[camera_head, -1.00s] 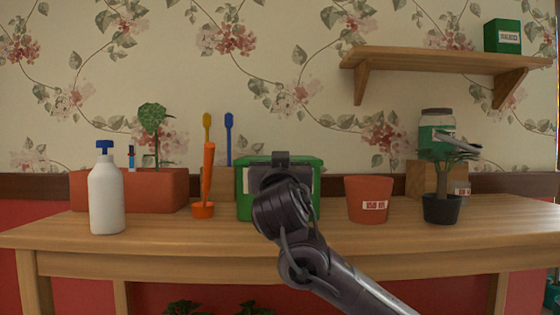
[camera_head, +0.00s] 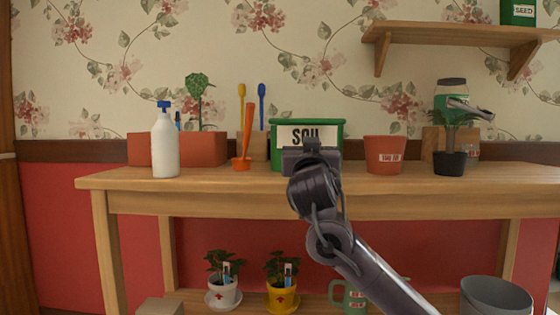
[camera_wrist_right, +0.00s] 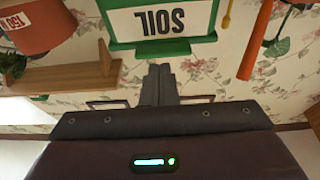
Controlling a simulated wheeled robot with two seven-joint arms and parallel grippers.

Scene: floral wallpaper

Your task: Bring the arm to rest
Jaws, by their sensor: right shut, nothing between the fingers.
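My right arm comes in from the lower right in the head view. Its gripper (camera_head: 312,148) is raised in front of the table's edge, before the green soil box (camera_head: 334,133), and covers the lower part of that box. In the right wrist view the two fingers (camera_wrist_right: 160,75) are together with nothing between them, pointing toward the soil box (camera_wrist_right: 190,42), which appears upside down. My left gripper is not in view.
The wooden table (camera_head: 240,184) bears a white bottle (camera_head: 165,148), a red planter (camera_head: 212,148), an orange tool (camera_head: 247,135), a terracotta pot (camera_head: 385,154) and a small plant (camera_head: 450,160). Potted plants (camera_head: 282,292) and a grey bucket (camera_head: 495,297) stand below. A shelf (camera_head: 455,34) is upper right.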

